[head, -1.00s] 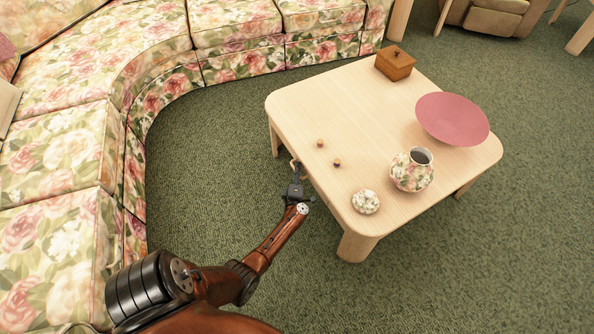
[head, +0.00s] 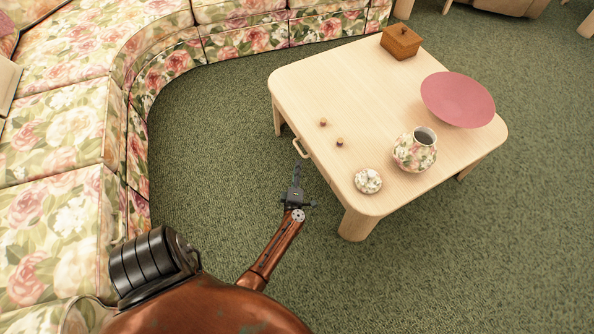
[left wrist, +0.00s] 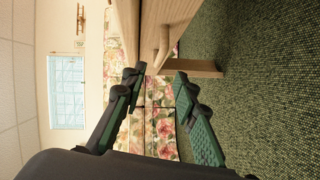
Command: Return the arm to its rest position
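My left gripper (head: 296,180) is over the green carpet, beside the near left side of the light wood coffee table (head: 370,120). It is apart from the drawer handle (head: 301,148) on that side. In the left wrist view the two fingers (left wrist: 158,82) stand apart with nothing between them, and the table's edge (left wrist: 125,20) shows beyond. My left arm reaches forward from the bottom of the head view. My right gripper is not in view.
The table bears a wooden box (head: 400,42), a pink bowl (head: 457,98), a floral jar (head: 415,152), a floral lid (head: 368,181) and two small knobs (head: 340,141). A floral sofa (head: 70,130) curves along the left and back. Carpet (head: 200,150) between them is clear.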

